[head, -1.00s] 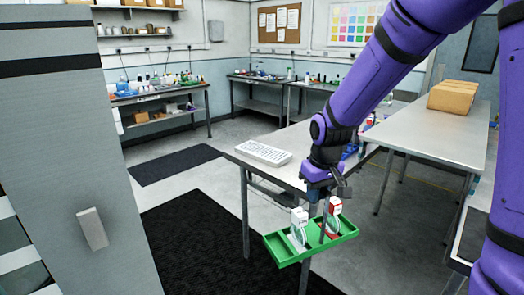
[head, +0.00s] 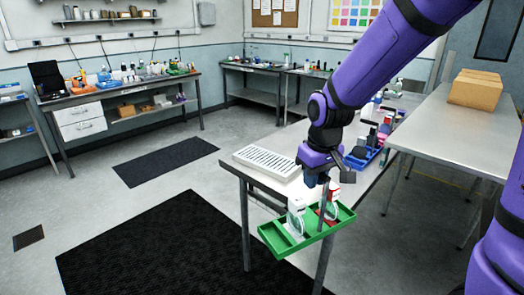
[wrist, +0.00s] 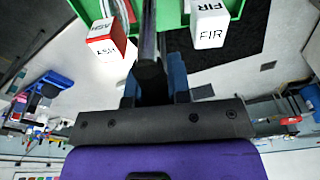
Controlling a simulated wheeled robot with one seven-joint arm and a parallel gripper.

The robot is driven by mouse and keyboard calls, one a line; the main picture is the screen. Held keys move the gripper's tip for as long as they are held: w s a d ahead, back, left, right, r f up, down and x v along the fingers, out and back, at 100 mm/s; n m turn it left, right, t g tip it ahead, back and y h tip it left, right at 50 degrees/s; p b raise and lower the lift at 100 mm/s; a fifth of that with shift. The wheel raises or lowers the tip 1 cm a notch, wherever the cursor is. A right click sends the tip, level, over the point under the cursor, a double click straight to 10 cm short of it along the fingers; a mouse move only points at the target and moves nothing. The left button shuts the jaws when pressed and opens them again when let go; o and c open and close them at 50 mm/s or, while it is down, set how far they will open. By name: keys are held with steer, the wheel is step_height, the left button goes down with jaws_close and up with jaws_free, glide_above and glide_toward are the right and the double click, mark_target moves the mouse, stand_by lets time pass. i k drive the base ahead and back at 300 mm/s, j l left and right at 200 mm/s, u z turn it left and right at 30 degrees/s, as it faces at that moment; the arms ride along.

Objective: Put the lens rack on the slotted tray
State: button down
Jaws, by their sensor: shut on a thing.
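The lens rack is a green compartmented carrier (head: 272,238) with an upright handle. It hangs tilted in the head view, in front of the near table corner. It holds a white item (head: 296,216) and a red-and-white item (head: 331,205); the wrist view shows their labels, FIR (wrist: 209,30) and ASH (wrist: 105,42). My gripper (head: 321,183) is shut on the rack's handle, which also shows in the wrist view (wrist: 149,40). The slotted tray (head: 267,161) is white with rows of dark slots and lies on the near table end, behind and left of my gripper.
The table (head: 240,171) also bears a blue bin (head: 362,159) with bottles and other goods, right of my gripper. A metal table (head: 450,130) with a cardboard box (head: 477,90) stands to the right. Dark mats lie on the open floor at left.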

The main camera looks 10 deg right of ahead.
mark_target(266, 158)
steer(key=i, duration=1.05)
